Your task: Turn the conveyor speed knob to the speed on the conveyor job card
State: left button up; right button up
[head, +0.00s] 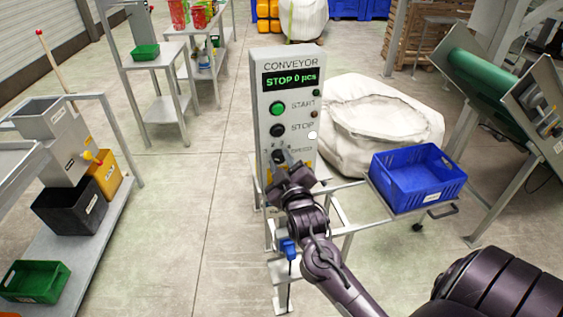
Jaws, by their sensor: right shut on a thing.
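The grey conveyor control box (262,110) stands upright in the middle of the head view. Its display (290,78) reads "STOP 0 pcs". Below it are a green START button (278,108) and a black STOP button (278,130). The speed knob (279,156) is the dark knob low on the panel, beside the SPEED label, and is partly hidden by my gripper. My right gripper (284,168) is at the knob and shut on it. The knob's setting cannot be read. I see no readable job card. My left gripper is not in view.
A blue crate (418,193) stands on a frame right of the box. A large white sack (375,130) lies behind it. The green conveyor belt (478,75) is at the far right. A bench with bins (75,208) stands left. Floor between bench and box is clear.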

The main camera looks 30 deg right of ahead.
jog(key=o, duration=1)
jog(key=shift+s, duration=0.1)
jog(key=shift+s+a+f+b, duration=0.15)
jog(key=shift+s+b, duration=0.15)
jog(key=b+v, duration=0.2)
jog(key=v, duration=0.5)
